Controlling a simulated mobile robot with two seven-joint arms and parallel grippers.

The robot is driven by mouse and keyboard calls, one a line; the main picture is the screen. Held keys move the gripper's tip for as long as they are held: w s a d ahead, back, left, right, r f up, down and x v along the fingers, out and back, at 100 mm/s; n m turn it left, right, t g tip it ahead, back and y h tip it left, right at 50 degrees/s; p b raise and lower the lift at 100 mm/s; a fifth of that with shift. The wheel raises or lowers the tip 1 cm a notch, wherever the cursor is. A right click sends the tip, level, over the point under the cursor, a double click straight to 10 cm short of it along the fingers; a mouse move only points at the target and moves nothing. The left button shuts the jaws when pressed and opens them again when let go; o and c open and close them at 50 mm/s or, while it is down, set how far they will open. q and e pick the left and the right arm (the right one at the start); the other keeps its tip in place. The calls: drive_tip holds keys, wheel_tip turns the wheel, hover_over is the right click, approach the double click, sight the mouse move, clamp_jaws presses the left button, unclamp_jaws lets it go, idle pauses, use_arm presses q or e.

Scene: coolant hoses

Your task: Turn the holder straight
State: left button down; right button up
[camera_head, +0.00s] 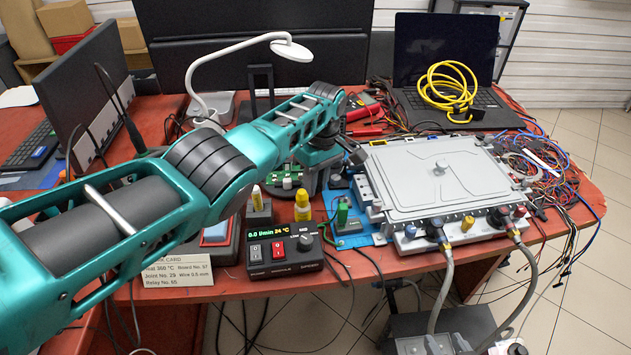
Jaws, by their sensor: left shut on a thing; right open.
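A grey holder (311,181) with a green circuit board (284,183) stands on the table, left of the large grey cold plate. My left arm crosses from the left, and its wrist hides much of the holder. My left gripper (352,154) is at the holder's upper right side, shut on what looks like part of it; the jaws' contact is too small and covered to see clearly. The holder's exact angle cannot be told. My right gripper is not in view.
The grey cold plate (440,180) with hoses stands on the right. A pump module (284,249), yellow bottle (302,207) and green-topped part (342,213) stand in front. A white lamp (238,48), laptop (445,60) and tangled wires (556,165) lie behind and right.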

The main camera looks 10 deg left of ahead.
use_arm(q)
drive_tip(key=shift+w+r, duration=0.1)
drive_tip(key=shift+w, duration=0.05)
drive_tip(key=c, duration=1.4)
unclamp_jaws()
drive_tip(key=o, duration=0.3)
drive_tip(key=r+p, duration=0.1)
drive_tip(key=r, duration=0.3)
drive_tip(key=r+p, duration=0.1)
drive_tip(key=r, duration=0.3)
drive_tip(key=w+d+r+p, duration=0.1)
drive_tip(key=r, duration=0.3)
drive_tip(key=shift+w+r, duration=0.1)
drive_tip(key=shift+r, duration=0.25)
